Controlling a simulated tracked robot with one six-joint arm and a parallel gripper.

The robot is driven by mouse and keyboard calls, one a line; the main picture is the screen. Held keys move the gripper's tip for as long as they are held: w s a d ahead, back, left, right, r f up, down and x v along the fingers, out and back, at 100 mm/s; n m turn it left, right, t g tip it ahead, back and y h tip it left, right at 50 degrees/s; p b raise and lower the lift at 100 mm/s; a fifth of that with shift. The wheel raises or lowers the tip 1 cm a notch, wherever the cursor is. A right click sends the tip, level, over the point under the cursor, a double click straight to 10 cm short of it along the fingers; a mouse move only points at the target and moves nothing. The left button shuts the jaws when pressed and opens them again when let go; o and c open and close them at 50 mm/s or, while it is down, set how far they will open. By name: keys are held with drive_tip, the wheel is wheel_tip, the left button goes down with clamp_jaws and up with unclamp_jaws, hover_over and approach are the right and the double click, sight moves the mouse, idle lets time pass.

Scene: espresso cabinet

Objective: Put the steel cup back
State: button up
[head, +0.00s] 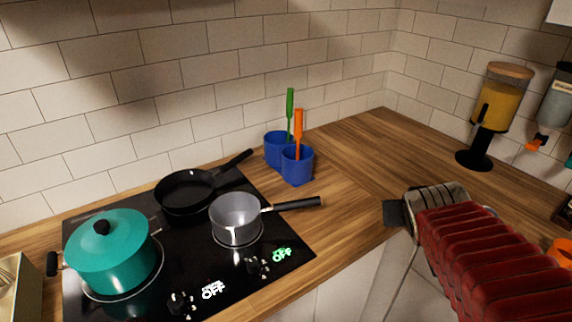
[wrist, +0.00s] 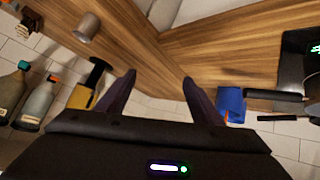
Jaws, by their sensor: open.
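A small grey metal cup, likely the steel cup (wrist: 88,27), stands on the wooden counter in the upper left of the wrist view. In the head view I cannot make it out clearly; my red-sleeved arm covers much of that part of the counter. My gripper (wrist: 158,79) shows two dark fingers spread apart with nothing between them. The cup is off to the left of the fingers, apart from them. In the head view my gripper (head: 395,213) is over the counter's front edge, right of the stove.
The black stove (head: 200,270) holds a teal pot (head: 112,255), a black pan (head: 185,192) and a grey saucepan (head: 236,217). Blue utensil holders (head: 297,166) stand behind. A yellow dispenser (head: 497,105) stands back right. The wooden counter (head: 365,150) between is clear.

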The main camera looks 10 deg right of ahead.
drive_tip(key=s+a+n+g+y, duration=0.1)
drive_tip(key=s+a, duration=0.4)
drive_tip(key=a, duration=0.5)
drive_tip(key=s+a+f+n+g+y, duration=0.1)
drive_tip(key=s+a+y, duration=0.3)
drive_tip(key=a, duration=0.6)
drive_tip(key=shift+s+f+n+g, duration=0.25)
drive_tip(key=shift+s+n+g, duration=0.05)
drive_tip(key=shift+s+n, duration=0.35)
